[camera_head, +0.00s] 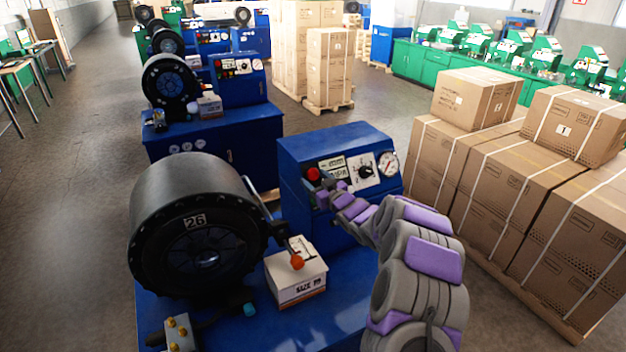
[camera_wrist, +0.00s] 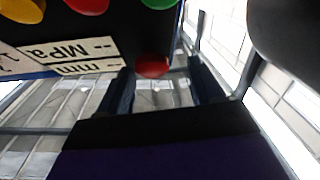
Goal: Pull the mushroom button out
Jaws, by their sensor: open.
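The red mushroom button (camera_head: 313,174) sits on the left part of the sloped front panel of the blue control box (camera_head: 300,150). My gripper (camera_head: 325,187) is at that panel, close below and right of the button. In the wrist view, the red mushroom button (camera_wrist: 152,67) shows between the two dark fingers of my gripper (camera_wrist: 160,75), near their tips. The fingers are open, with a visible gap around the button. I cannot tell whether either finger touches it. The button's stem is hidden.
The panel also carries a black dial (camera_head: 366,172) and a round gauge (camera_head: 389,163). A black crimper drum (camera_head: 195,225) and a small box (camera_head: 297,283) stand on the blue bench. Strapped cartons (camera_head: 480,180) stand to the right. Open floor lies at the left.

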